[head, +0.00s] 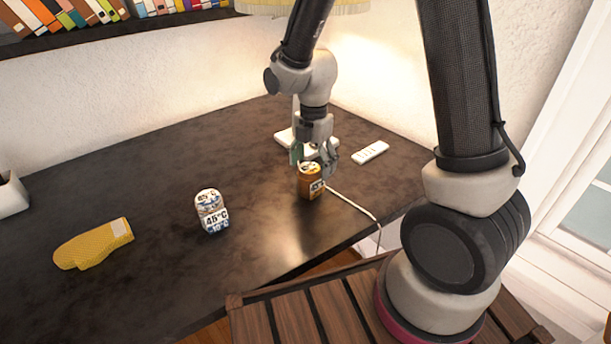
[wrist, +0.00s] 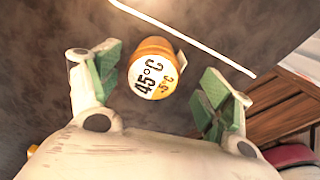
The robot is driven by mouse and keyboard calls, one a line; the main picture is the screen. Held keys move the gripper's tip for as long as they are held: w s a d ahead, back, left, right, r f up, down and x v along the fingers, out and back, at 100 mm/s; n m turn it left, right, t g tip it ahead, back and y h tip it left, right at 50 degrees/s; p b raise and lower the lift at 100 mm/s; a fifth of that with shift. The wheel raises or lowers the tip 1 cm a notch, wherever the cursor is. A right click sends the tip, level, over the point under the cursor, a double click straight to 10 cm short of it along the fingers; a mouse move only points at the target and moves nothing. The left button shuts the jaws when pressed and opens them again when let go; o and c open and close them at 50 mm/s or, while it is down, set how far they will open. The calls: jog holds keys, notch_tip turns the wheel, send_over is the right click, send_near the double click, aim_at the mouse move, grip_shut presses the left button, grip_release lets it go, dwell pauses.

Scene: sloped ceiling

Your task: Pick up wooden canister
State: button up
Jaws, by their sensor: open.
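The wooden canister (head: 311,184) is a small brown-orange cylinder standing on the dark table, with dark markings on it. In the wrist view the canister (wrist: 154,70) shows a round white top face printed "45°C" and "-5°C". My gripper (head: 314,156) is above the canister and pointing down in the head view, partly covering its top. In the wrist view my gripper (wrist: 155,85) is open, with one green-padded finger to each side of the canister and visible space between. Whether the fingertips reach down beside it is hard to tell.
A white canister (head: 211,211) marked "45°C" stands to the left, with a yellow mitt (head: 93,244) further left. A white remote (head: 371,152) lies to the right. A white cable (head: 352,205) runs close past the canister. A slatted wooden surface (head: 290,318) is in front.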

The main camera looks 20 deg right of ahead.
aim_at(309, 182)
jog(key=f, duration=0.4)
jog(key=a+f, duration=0.1)
jog(key=f, duration=0.1)
jog(key=shift+w+f, duration=0.1)
jog(key=shift+f, duration=0.15)
jog(key=c, duration=1.2)
